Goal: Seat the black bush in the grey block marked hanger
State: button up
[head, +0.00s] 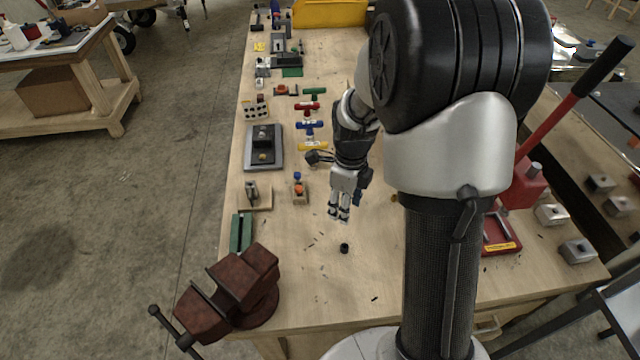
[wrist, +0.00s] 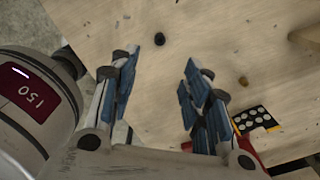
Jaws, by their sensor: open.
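The black bush (head: 344,248) is a small dark ring on the bare wooden bench top, just in front of my gripper (head: 340,216). It appears to be the dark round piece (wrist: 159,39) in the wrist view, ahead of and between the fingertips. My gripper (wrist: 168,82) is open and empty, fingers pointing down, apart from the bush. Several grey blocks stand at the right, including one by the bench's right edge (head: 552,214) and one nearer the front corner (head: 578,250). No hanger marking is readable, so I cannot tell which block bears it.
A rusty brown vise (head: 238,287) is at the front left. A red press with a long handle (head: 528,185) stands to the right, partly behind my arm. Fixtures and coloured clamps line the left and back. A small brown piece (wrist: 243,81) lies on the bench. The front middle is mostly clear.

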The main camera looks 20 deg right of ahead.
jog(key=m+b, duration=0.2)
send_over(345, 247)
jog(key=f, duration=1.3)
jog(key=shift+w+a+f, duration=0.15)
jog(key=shift+w, duration=0.25)
jog(key=f, duration=0.1)
jog(key=f+b, duration=0.1)
jog(key=f, duration=0.2)
jog(key=shift+s+f, duration=0.25)
jog(key=shift+s, duration=0.1)
jog(key=shift+f, duration=0.45)
jog(key=shift+c, duration=0.3)
jog(key=c, duration=1)
